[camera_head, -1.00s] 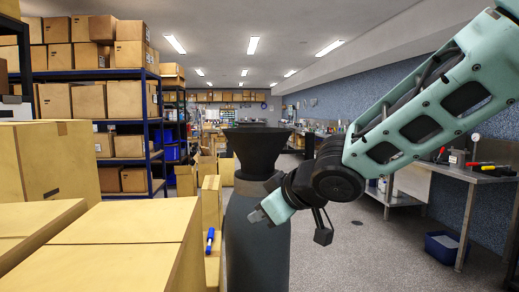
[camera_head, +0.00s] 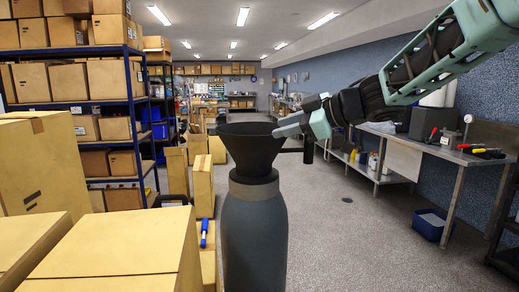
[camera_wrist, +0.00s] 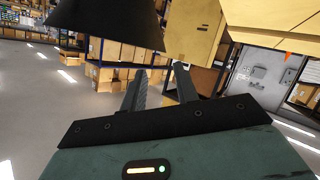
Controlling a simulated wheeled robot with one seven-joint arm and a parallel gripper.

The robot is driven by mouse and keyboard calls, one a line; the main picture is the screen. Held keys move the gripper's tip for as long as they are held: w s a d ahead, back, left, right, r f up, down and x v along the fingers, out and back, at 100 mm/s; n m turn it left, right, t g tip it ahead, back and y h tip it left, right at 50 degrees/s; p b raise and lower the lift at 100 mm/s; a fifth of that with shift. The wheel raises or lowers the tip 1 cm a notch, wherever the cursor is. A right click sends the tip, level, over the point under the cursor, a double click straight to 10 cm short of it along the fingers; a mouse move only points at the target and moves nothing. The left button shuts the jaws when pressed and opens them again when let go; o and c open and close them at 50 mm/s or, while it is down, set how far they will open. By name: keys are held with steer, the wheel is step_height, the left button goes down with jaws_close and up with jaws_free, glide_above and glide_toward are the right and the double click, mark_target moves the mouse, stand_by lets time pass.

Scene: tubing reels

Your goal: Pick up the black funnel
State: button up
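The black funnel (camera_head: 250,150) sits upright, wide mouth up, on top of a tall dark grey cylinder (camera_head: 254,235) with a lighter collar. My gripper (camera_head: 284,128) reaches in from the right, at the height of the funnel's rim, and its fingertips overlap the rim's right side in the head view. In the wrist view the funnel (camera_wrist: 112,22) fills the upper left. My gripper's two fingers (camera_wrist: 158,80) stand apart there with no object visible between them. I cannot tell whether a finger touches the funnel.
Large cardboard boxes (camera_head: 120,245) stand at the front left, and a blue-framed shelf (camera_head: 134,110) of boxes is behind them. A blue-and-white item (camera_head: 204,233) lies on a box left of the cylinder. A metal workbench (camera_head: 440,155) stands at the right.

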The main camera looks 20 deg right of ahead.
mark_target(247, 137)
steer(key=p+x, duration=0.2)
steer(key=x, duration=1)
steer(key=shift+w+r, duration=0.1)
steer(key=shift+d, duration=0.1)
jaws_close()
stand_by(0.9)
